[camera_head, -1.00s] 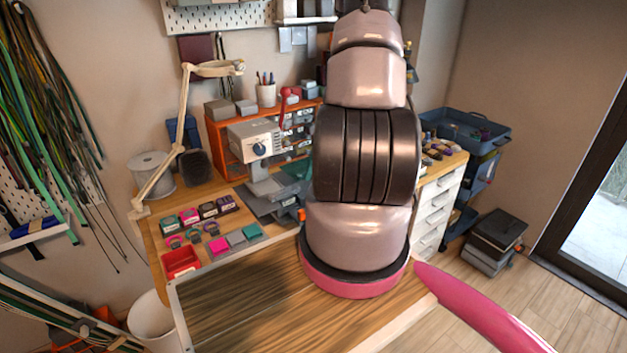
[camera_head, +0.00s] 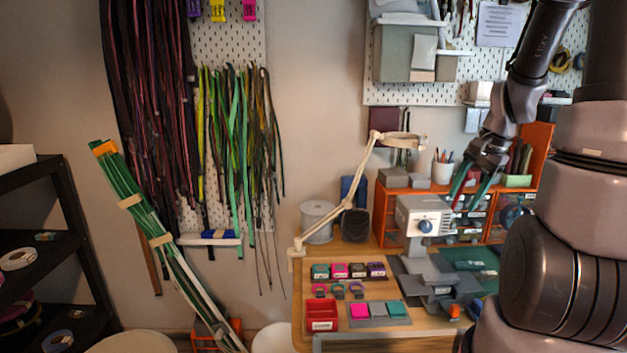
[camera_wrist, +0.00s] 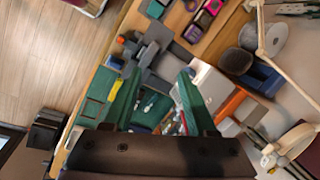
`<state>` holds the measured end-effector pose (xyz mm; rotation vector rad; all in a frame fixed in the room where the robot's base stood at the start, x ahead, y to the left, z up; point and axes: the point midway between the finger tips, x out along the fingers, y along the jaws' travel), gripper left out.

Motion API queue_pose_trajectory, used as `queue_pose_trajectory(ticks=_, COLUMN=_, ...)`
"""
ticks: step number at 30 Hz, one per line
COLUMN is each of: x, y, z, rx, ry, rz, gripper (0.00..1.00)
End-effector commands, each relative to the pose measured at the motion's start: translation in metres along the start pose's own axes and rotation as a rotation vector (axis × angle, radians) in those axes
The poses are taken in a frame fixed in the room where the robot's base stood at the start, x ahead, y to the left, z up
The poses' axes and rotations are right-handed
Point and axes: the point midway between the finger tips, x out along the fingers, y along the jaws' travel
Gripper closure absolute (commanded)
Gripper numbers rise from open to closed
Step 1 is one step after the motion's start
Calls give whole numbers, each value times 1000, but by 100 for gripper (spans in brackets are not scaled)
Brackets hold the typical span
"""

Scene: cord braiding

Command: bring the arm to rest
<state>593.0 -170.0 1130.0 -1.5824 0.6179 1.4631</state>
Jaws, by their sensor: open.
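My gripper (camera_head: 470,192) hangs at the right of the head view, with its fingers pointing down in front of the orange drawer cabinet (camera_head: 394,228). In the wrist view my gripper (camera_wrist: 157,98) shows two green fingers spread apart, with nothing between them but the bench scene beyond. It is open and empty, above the workbench (camera_head: 276,330) and apart from it. My arm fills the right side of the head view and hides the bench's right end.
A grey machine with a dial (camera_head: 416,226) stands close to my gripper. A jointed lamp (camera_head: 358,178) rises at its left. A red tray (camera_head: 321,314) and small coloured boxes (camera_head: 357,270) lie at the front. Cords (camera_head: 240,130) hang on the left wall; a dark shelf (camera_head: 60,220) stands far left.

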Motion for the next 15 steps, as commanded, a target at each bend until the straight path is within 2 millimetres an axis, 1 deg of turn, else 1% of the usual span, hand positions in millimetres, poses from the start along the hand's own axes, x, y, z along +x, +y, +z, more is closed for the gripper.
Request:
queue_pose_trajectory(ticks=1, x=-21, y=-10, z=13, rx=-61, ry=32, rz=-22, gripper=43)
queue_pose_trajectory(ticks=3, x=-45, y=-19, z=31, rx=-142, ry=69, rz=-47, gripper=43)
queue_pose_trajectory(ticks=5, x=-65, y=-24, z=47, rx=-209, ry=99, rz=-67, gripper=43)
queue_pose_trajectory(ticks=6, x=-78, y=-27, z=58, rx=-253, ry=120, rz=-83, gripper=43)
queue_pose_trajectory(ticks=9, x=-109, y=-30, z=87, rx=-363, ry=172, rz=-122, gripper=43)
queue_pose_trajectory(ticks=11, x=-126, y=-29, z=104, rx=-425, ry=201, rz=-146, gripper=43)
queue_pose_trajectory(ticks=12, x=-137, y=-28, z=114, rx=-467, ry=223, rz=-162, gripper=43)
queue_pose_trajectory(ticks=15, x=-160, y=-22, z=139, rx=-556, ry=268, rz=-201, gripper=43)
